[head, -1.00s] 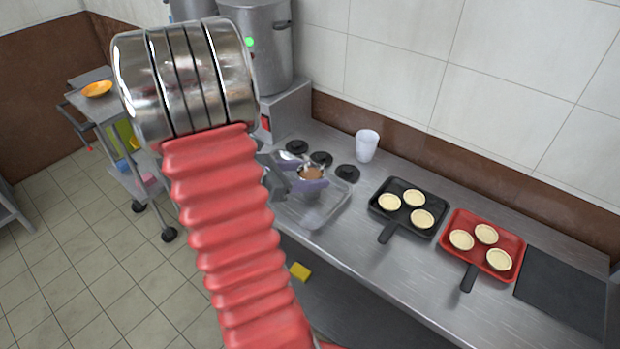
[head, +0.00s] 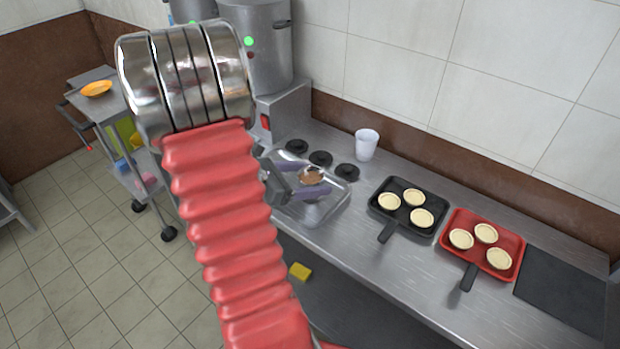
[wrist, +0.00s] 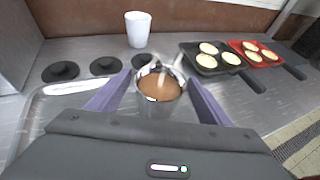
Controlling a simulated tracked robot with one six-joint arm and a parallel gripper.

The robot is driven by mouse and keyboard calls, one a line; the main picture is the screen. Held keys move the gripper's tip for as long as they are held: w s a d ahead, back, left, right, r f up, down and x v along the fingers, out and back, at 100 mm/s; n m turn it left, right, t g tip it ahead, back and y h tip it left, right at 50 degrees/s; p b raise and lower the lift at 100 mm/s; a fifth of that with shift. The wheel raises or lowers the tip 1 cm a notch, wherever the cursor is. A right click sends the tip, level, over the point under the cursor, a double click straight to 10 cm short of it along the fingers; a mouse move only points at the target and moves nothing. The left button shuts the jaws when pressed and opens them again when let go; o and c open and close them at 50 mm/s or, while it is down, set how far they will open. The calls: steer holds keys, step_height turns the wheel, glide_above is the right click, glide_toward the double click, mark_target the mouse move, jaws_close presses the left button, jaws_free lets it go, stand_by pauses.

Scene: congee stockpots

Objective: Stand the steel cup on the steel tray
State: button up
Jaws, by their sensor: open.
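The steel cup (wrist: 158,102) holds a brown liquid and stands upright between the two fingers of my gripper (wrist: 157,90) in the wrist view. The fingers are open, one on each side of it. In the head view the cup (head: 311,178) appears over the steel tray (head: 325,214), also seen in the wrist view (wrist: 50,108). The cup's base is hidden in the wrist view, and I cannot tell for sure whether it touches the tray.
Black round knobs (head: 320,159) and a white cup (head: 366,145) are behind the tray. A black pan (head: 407,211) and a red pan (head: 482,246) with pale rounds stand to the right. A large steel pot (head: 257,50) rises at the back left. Bare counter lies between tray and black pan.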

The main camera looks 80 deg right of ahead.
steer(key=shift+r, duration=0.1)
steer(key=shift+w+a+r, duration=0.1)
steer(key=shift+w+a, duration=0.05)
steer(key=shift+w, duration=0.05)
steer(key=v, duration=1.1)
steer(key=shift+w+a, duration=0.2)
stand_by(0.5)
steer(key=w+a+r+m+t+y, duration=0.3)
steer(key=a+t, duration=0.2)
steer(key=a, duration=0.8)
steer(key=w+a+r+m+t+y, duration=0.3)
steer(key=w+a+t, duration=0.1)
steer(key=a, duration=0.9)
steer(key=w+a+r+m+t+y, duration=0.2)
steer(key=a+t, duration=0.4)
steer(key=a, duration=0.7)
steer(key=shift+w+a+r+m+y, duration=0.4)
steer(key=shift+w+r+y, duration=0.3)
steer(key=shift+w, duration=0.5)
